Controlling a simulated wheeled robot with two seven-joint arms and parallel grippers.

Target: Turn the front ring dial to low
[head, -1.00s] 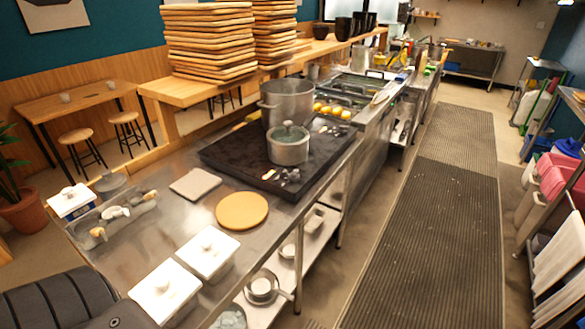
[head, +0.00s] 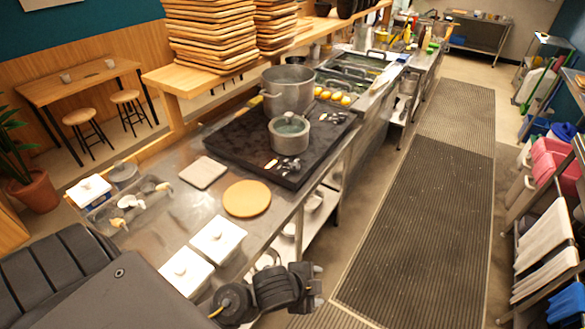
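The black cooktop (head: 226,139) sits on the steel counter in the head view. Several small light-coloured controls lie along its front edge; one dial (head: 271,163) is at the left and others (head: 291,165) are just right of it. They are too small for their settings to be read. A small grey pot (head: 289,139) with a greenish lid stands just behind these controls, with a large steel pot (head: 287,90) behind it. A dark jointed arm of mine, seemingly the right, shows at the bottom, well short of the dials. My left gripper is out of view.
A round tan board (head: 247,199), a grey square board (head: 202,173) and two white lidded containers (head: 217,241) (head: 186,273) stand on the near counter. A utensil tray (head: 103,217) is at left. The aisle mat (head: 420,210) at right is clear.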

